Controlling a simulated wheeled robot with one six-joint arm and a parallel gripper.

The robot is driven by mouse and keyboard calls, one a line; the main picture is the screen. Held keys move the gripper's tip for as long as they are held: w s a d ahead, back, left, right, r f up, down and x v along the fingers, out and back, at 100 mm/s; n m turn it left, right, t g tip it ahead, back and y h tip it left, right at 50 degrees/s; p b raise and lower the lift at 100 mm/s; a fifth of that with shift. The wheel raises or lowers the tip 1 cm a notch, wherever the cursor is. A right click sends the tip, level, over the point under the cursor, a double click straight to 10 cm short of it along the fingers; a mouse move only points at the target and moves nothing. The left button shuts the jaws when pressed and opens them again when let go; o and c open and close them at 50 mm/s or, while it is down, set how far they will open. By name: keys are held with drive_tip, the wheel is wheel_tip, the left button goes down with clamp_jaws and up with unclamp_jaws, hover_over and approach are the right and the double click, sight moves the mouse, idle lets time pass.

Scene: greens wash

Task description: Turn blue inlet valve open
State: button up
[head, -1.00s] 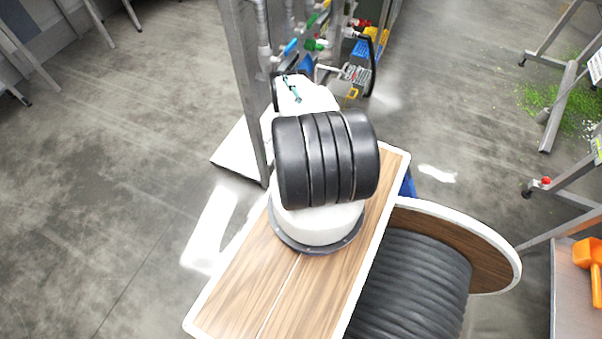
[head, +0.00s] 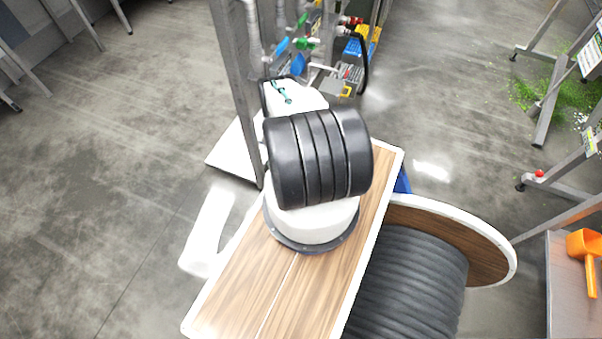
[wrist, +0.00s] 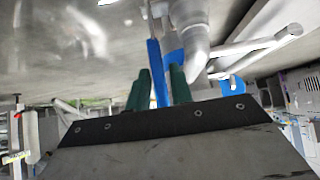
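The blue valve lever (wrist: 155,72) stands upright in the wrist view, between the two green fingers of my gripper (wrist: 159,80). The fingers are spread, one on each side of the lever, with only slim gaps; firm contact does not show. Grey pipework (wrist: 191,35) rises just right of the lever, with another blue part (wrist: 232,86) farther right. In the head view a blue handle (head: 282,46) shows at the pipes beyond my arm.
A green handle (head: 307,44) and a red fitting (head: 352,20) sit close by on the same pipes. A grey metal post (head: 236,90) stands left of my arm. A hose reel (head: 480,235) stands to the right.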

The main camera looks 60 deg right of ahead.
drive_tip(key=v, duration=0.7)
drive_tip(key=shift+a+r, duration=0.3)
